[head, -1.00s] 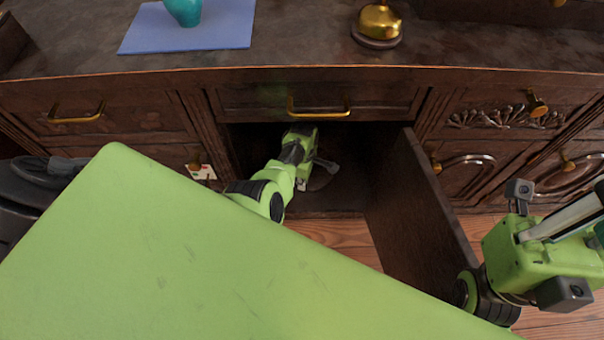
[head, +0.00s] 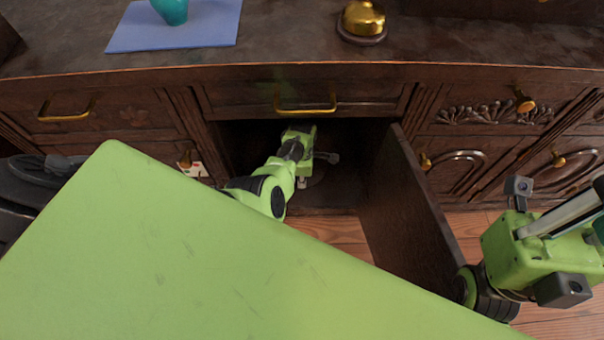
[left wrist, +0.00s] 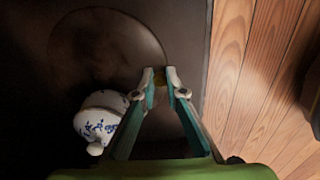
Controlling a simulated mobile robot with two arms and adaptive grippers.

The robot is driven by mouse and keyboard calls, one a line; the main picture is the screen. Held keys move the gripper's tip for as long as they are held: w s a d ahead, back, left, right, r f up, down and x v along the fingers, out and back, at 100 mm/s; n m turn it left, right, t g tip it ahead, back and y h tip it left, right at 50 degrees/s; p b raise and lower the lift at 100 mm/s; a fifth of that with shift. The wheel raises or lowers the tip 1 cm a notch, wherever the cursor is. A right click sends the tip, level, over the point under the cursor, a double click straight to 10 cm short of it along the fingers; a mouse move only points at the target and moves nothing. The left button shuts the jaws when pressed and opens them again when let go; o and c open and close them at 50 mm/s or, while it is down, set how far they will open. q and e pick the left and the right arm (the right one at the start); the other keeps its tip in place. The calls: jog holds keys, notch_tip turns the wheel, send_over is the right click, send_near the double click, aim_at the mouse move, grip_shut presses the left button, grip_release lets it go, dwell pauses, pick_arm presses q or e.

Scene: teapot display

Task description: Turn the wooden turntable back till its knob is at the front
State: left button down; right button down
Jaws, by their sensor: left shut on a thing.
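The wooden turntable (left wrist: 120,45) is a dark round disc inside the open cabinet. In the left wrist view its small brassy knob (left wrist: 171,76) shows at the disc's right edge, between the fingertips. My left gripper (left wrist: 165,80) is shut on this knob. A white teapot with blue marks (left wrist: 98,120) stands to the left of the fingers, partly hidden by one. In the head view my left gripper (head: 312,168) reaches into the cabinet and hides most of the turntable. My right gripper (head: 570,215) is outside at the right; its fingertips are not clear.
The open cabinet door (head: 410,205) stands out to the right of my left arm. A drawer with a brass handle (head: 305,109) is just above the opening. A brass bell (head: 363,18) and a blue mat (head: 185,38) with a teal vase (head: 170,10) are on top.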

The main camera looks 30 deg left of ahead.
dwell(0.3)
pick_arm(q)
jog(key=c, duration=2)
grip_release()
jog(key=shift+c, duration=0.2)
